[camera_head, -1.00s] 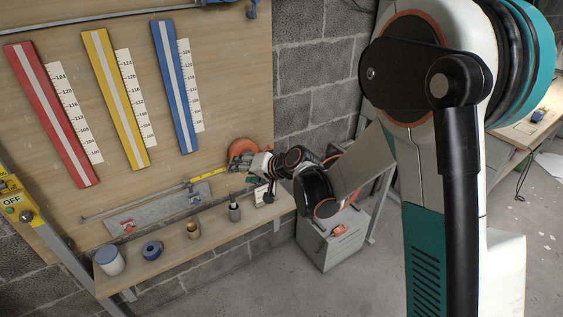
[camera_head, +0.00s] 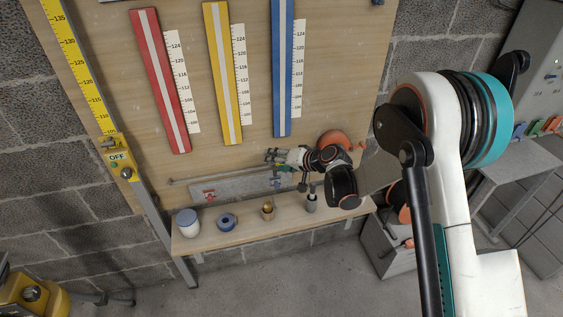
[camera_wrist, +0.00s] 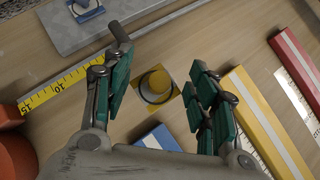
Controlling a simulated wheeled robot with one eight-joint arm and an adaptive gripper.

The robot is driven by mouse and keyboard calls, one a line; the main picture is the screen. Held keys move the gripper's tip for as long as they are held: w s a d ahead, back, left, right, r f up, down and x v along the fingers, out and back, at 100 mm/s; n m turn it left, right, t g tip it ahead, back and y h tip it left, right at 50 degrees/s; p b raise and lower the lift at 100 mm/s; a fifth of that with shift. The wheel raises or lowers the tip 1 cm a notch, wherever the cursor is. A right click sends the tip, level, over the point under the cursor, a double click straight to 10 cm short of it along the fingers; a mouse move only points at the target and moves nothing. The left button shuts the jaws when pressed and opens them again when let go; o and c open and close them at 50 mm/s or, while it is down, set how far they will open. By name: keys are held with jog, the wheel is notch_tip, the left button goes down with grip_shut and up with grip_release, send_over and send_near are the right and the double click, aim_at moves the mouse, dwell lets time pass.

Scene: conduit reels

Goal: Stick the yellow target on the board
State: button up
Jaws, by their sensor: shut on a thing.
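The yellow target (camera_wrist: 143,97) is a small yellow square with a dark ring and a rounder yellow part; it shows between my fingers in the wrist view. My gripper (camera_wrist: 157,82) is shut on it, though gaps seem to show beside the fingers. In the head view my gripper (camera_head: 271,157) is close to the wooden board (camera_head: 205,160), just below the blue bar (camera_head: 283,70). The target cannot be made out there. Whether it touches the board cannot be told.
Red (camera_head: 160,85) and yellow (camera_head: 222,75) bars with scales hang left of the blue one. A grey plate (camera_head: 235,187) and rod lie below my gripper. The shelf (camera_head: 245,235) holds a white jar (camera_head: 187,222), blue tape (camera_head: 227,222) and small cups. An orange disc (camera_head: 334,139) is right.

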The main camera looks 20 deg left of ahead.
jog(key=shift+w+a, duration=0.55)
jog(key=shift+w, duration=0.35)
jog(key=shift+w+a, duration=0.55)
jog(key=shift+w, duration=0.35)
jog(key=shift+b, duration=0.55)
dwell(0.6)
jog(key=shift+w+a, duration=0.25)
jog(key=shift+w, duration=0.2)
dwell(1.1)
jog(key=o, duration=0.9)
jog(key=shift+o, duration=0.2)
jog(key=o, duration=0.5)
